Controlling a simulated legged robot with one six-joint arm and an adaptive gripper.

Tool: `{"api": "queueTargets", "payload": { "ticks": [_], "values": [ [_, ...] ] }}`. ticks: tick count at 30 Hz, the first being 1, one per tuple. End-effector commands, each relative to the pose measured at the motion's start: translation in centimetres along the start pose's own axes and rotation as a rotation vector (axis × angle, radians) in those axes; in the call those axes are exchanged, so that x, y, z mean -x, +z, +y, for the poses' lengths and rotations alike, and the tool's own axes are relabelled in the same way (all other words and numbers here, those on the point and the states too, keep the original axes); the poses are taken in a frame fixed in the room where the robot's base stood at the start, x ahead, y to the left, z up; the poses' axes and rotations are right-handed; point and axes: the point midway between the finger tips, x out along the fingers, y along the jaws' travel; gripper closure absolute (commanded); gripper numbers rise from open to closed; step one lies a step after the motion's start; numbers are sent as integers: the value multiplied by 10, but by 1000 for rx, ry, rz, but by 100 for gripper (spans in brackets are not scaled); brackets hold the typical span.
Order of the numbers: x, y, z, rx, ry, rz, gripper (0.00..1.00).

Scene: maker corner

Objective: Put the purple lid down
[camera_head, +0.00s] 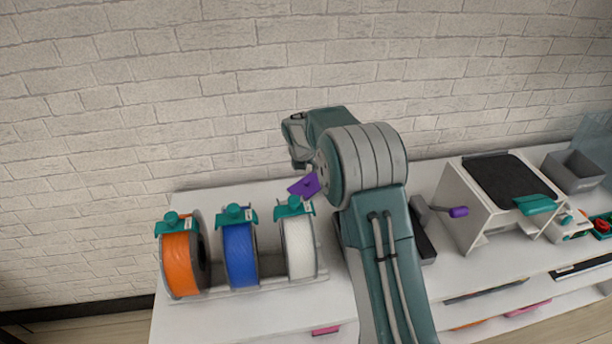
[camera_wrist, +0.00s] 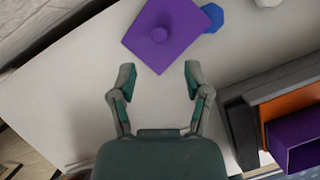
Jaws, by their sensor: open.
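The purple lid (camera_wrist: 172,26) is a flat square plate with a round knob in its middle. In the wrist view it lies at the top, seemingly flat on the white worktop (camera_wrist: 75,95). In the head view the lid (camera_head: 304,186) shows partly, behind the white spool and left of my arm. My gripper (camera_wrist: 158,75) is open and empty. Its two fingertips point toward the lid and stand apart from its near corner. In the head view my arm hides part of the scene around the lid.
An orange spool (camera_head: 181,264), a blue spool (camera_head: 240,254) and a white spool (camera_head: 299,247) with teal clips stand at the left. A white box-shaped machine (camera_head: 465,205) and a grey bin (camera_head: 573,172) stand at the right. A blue piece (camera_wrist: 213,17) lies beside the lid.

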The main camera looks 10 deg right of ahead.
Motion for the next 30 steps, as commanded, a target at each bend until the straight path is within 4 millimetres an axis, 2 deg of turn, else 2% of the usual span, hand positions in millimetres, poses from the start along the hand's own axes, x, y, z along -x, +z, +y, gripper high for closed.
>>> {"api": "queueTargets", "payload": {
  "ticks": [1,6,14,17,20,24,30],
  "values": [
    [12,1,1,0,1,-3,37],
    [40,0,0,1,0,-1,37],
    [65,-1,-3,-47,3,-2,37],
    [94,-6,-13,-193,14,-8,37],
    [132,-18,-28,-412,28,-9,37],
    [180,-41,-49,-727,48,-2,37],
    [238,-84,-80,-1175,81,16,37]
  ]
}}
